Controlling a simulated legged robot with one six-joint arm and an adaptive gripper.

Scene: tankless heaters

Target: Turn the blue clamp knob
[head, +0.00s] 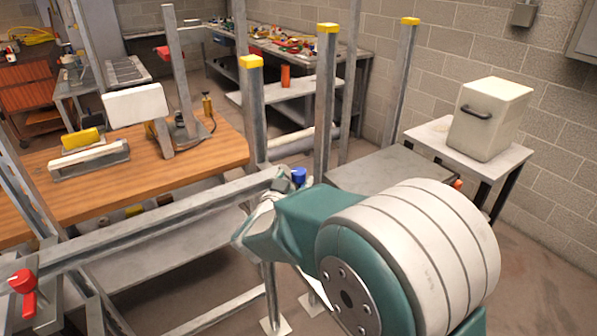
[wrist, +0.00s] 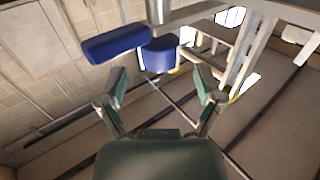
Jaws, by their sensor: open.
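The blue clamp knob (head: 299,176) sits on a grey metal rail (head: 150,222), just beyond my teal arm link in the head view. In the wrist view the knob shows as a round blue hub (wrist: 160,56) with a blue bar-shaped handle (wrist: 116,45) reaching to the left. My gripper (wrist: 157,78) is open and empty. Its two fingers are spread, with the hub beyond the tips and roughly between them in the picture. The handle lies beyond the left finger. I see no clear contact. My arm hides most of my gripper in the head view.
A red clamp knob (head: 22,282) is on the rail's near left end. Upright grey posts with yellow caps (head: 327,28) stand behind the blue knob.

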